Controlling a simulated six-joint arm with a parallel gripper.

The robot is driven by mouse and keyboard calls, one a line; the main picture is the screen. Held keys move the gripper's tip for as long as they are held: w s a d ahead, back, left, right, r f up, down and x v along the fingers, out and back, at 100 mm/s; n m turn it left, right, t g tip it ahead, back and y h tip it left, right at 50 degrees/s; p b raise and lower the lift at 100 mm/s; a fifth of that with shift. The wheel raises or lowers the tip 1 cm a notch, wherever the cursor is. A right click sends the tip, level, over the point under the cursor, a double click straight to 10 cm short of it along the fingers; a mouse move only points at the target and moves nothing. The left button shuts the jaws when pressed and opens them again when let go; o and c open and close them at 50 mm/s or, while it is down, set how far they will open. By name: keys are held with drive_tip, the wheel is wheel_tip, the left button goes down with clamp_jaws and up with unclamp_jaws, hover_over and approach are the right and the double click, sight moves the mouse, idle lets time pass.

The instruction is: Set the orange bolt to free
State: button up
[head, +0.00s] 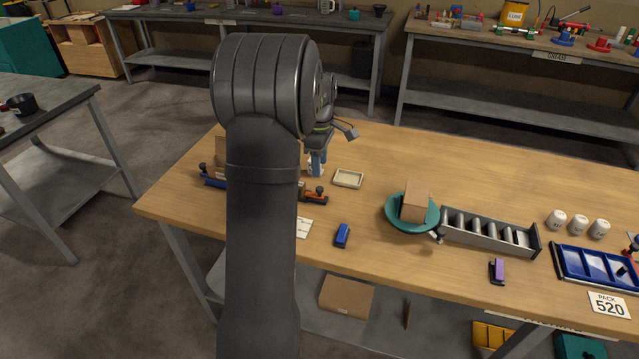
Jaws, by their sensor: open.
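The orange bolt (315,198) lies on the wooden table just right of my arm, with a dark round knob on top. My arm hides its left part, so I cannot tell its setting. My gripper (331,141) is above the table, higher in the picture than the orange bolt and apart from it. It is open, and I see nothing held in it. A blue and pale upright object (317,164) shows just below the gripper, partly hidden. A white card (304,228) lies below the bolt, its writing unreadable and its left part hidden.
A blue part with a dark knob (213,180) is left of my arm. A cream tray (348,179) lies near the orange bolt, and a blue block (342,235) lies below. A teal plate (389,213) and grey rack (492,245) stand right. The table's back right is clear.

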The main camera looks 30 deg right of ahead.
sight(320, 188)
wheel_tip(320, 188, down, 8)
drive_tip(key=shift+c, duration=0.4)
